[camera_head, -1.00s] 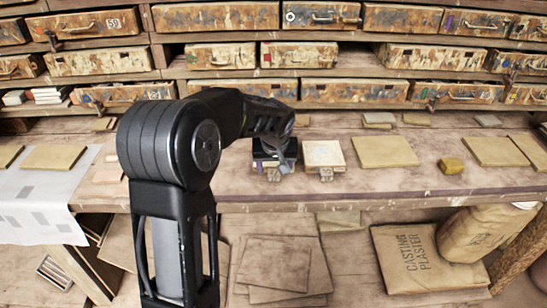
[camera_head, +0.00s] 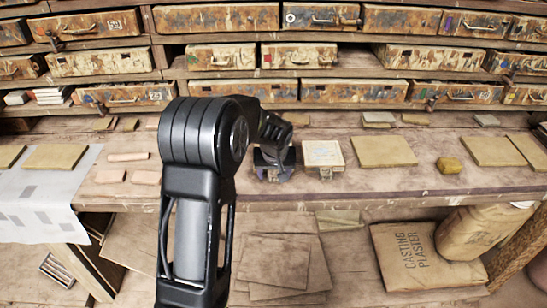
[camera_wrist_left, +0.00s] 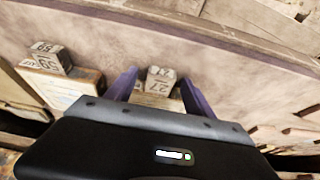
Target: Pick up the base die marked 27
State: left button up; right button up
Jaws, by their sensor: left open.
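The die marked 27 (camera_wrist_left: 157,83) is a small pale block with dark numbers, seen in the left wrist view between my left gripper's two purple fingers. My left gripper (camera_wrist_left: 159,82) is open, with one finger on each side of this die. A gap shows on the right; contact on the left is unclear. In the head view my left gripper (camera_head: 272,163) is low at the bench's front, largely hiding the die. A similar die marked 59 (camera_wrist_left: 46,60) sits to the left in the wrist view, before a pale block. My right gripper is not in view.
In the head view, the pale square block (camera_head: 323,154) stands just right of my left gripper. Flat tan tiles (camera_head: 384,151) and a yellowish lump (camera_head: 450,165) lie further right. Drawers (camera_head: 353,92) line the back. The bench's front edge (camera_head: 400,196) is close to the gripper.

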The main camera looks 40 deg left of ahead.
pick_arm(q)
jog(key=shift+c, duration=0.5)
grip_shut()
jog(key=shift+w+r, duration=0.1)
dwell(0.9)
